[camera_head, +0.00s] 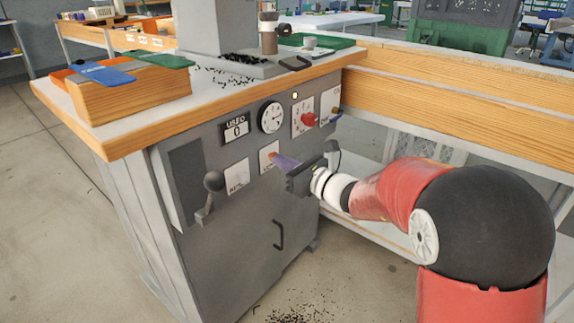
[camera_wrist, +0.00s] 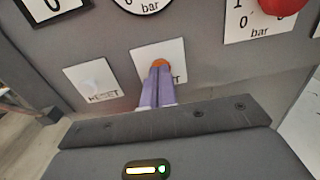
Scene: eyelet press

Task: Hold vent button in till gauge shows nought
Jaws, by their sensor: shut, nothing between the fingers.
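The vent button is an orange button on a white plate on the grey press front; it shows in the wrist view (camera_wrist: 161,63), partly hidden by my fingertips. My gripper (camera_head: 275,158) has its two purple fingers together, with nothing between them. In the wrist view the fingertips (camera_wrist: 160,71) overlap the button's lower part and appear to touch it; how far in it sits I cannot tell. The round white gauge (camera_head: 271,117) is above the button in the head view. Its needle is too small to read surely. Only the gauge's lower rim (camera_wrist: 142,7) shows in the wrist view.
A black-knobbed lever (camera_head: 213,183) stands out further left. A red knob (camera_head: 308,119) and a counter reading 0 (camera_head: 236,130) flank the gauge. The wooden-edged worktop (camera_head: 130,138) overhangs the panel.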

